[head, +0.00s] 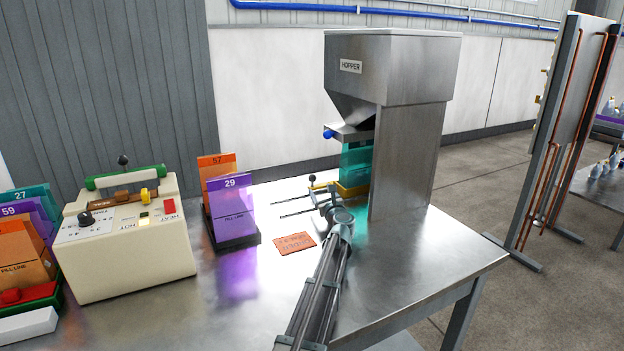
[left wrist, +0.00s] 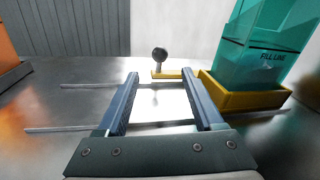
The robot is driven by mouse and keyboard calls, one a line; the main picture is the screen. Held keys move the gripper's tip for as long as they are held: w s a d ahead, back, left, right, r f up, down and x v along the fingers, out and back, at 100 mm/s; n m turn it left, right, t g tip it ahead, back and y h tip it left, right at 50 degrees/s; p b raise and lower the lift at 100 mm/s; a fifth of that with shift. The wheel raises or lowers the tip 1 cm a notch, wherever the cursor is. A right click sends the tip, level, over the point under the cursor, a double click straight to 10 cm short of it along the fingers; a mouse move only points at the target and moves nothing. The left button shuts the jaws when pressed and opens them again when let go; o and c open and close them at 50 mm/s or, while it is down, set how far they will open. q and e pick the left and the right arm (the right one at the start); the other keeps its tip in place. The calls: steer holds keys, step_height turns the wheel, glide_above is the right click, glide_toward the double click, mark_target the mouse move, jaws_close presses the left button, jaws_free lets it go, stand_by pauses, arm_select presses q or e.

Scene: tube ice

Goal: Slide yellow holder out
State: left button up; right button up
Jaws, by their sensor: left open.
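The yellow holder (head: 354,190) sits on the table under the hopper, with a teal pouch (head: 356,162) standing in it. In the left wrist view the holder's tray (left wrist: 245,101) is at the right, below the pouch (left wrist: 262,50) marked "FILL LINE". A yellow tab (left wrist: 167,74) with a dark round knob (left wrist: 160,54) sticks out from the holder to the left. My left gripper (head: 324,192) is open and empty, in front of the knob. In the wrist view the knob shows just beyond and between the fingertips (left wrist: 160,76), apparently apart from them. My right gripper is not in view.
Two thin metal rails (head: 292,203) run left from the holder. The steel hopper (head: 400,75) stands over it. A rack with orange and purple pouches (head: 231,208), a cream sealing machine (head: 122,245) and an orange card (head: 294,240) lie to the left.

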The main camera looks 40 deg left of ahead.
mark_target(313, 179)
arm_select(q)
steer(key=x, duration=1.2)
steer(key=shift+s, duration=0.1)
jaws_close()
stand_by(0.9)
